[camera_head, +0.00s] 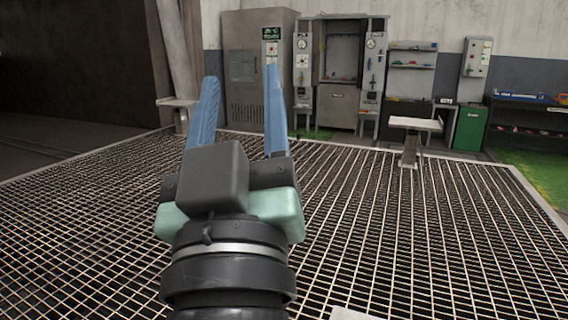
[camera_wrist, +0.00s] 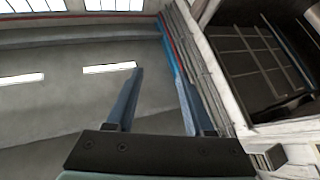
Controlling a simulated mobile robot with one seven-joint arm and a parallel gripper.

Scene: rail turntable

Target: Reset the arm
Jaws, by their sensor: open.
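My gripper (camera_head: 240,85) stands upright in the middle-left of the head view. Its two blue fingers are spread apart and nothing is between them. The dark palm block and pale green housing sit below the fingers, above my black wrist. In the wrist view my gripper (camera_wrist: 160,85) also shows open and empty, with both fingers pointing up the picture toward a grey wall or ceiling surface. The fingers touch nothing that I can see.
A metal grating floor (camera_head: 400,230) spreads around my arm. A grey cabinet (camera_head: 258,65), a workbench station (camera_head: 340,75), a small white table (camera_head: 415,124), a green bin (camera_head: 470,127) and a shelf (camera_head: 530,112) stand at the back.

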